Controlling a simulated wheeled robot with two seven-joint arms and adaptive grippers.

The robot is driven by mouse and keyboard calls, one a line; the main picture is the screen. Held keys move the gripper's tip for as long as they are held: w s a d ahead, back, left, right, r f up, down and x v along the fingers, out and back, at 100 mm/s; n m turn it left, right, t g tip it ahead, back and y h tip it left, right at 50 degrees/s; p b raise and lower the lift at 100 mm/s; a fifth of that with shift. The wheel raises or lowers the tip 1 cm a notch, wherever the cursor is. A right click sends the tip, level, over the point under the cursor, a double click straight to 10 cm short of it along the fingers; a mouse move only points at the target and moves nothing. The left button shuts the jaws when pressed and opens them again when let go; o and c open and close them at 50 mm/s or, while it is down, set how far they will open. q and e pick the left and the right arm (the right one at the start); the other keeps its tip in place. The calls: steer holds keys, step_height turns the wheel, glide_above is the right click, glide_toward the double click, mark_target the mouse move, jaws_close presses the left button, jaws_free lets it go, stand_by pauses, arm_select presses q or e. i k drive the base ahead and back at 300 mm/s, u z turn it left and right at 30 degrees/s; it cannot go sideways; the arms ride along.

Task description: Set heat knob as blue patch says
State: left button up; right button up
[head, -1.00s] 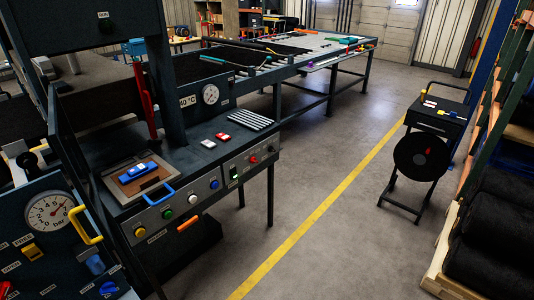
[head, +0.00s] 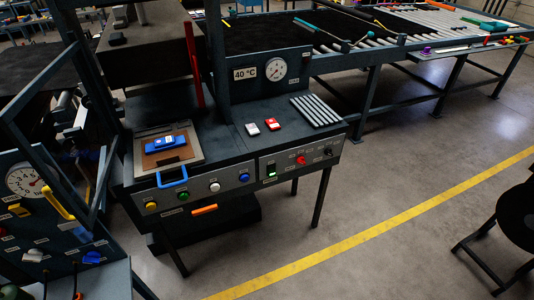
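A press console has a front panel with a row of buttons and, at its right end, a small dark knob (head: 327,151); I cannot read its label or setting. A blue piece (head: 165,142) with a small white mark lies on a brown pad in the open drawer (head: 143,166), which has a blue handle (head: 173,177); any writing on the piece is too small to read. Neither of my grippers is in view.
A panel with a bar gauge (head: 24,181) and a yellow handle stands at left. Open floor with a yellow line (head: 380,228) lies at right.

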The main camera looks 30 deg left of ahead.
mark_target(300, 160)
steer(key=u, duration=0.9)
steer(key=i, duration=0.85)
steer(key=u, duration=0.85)
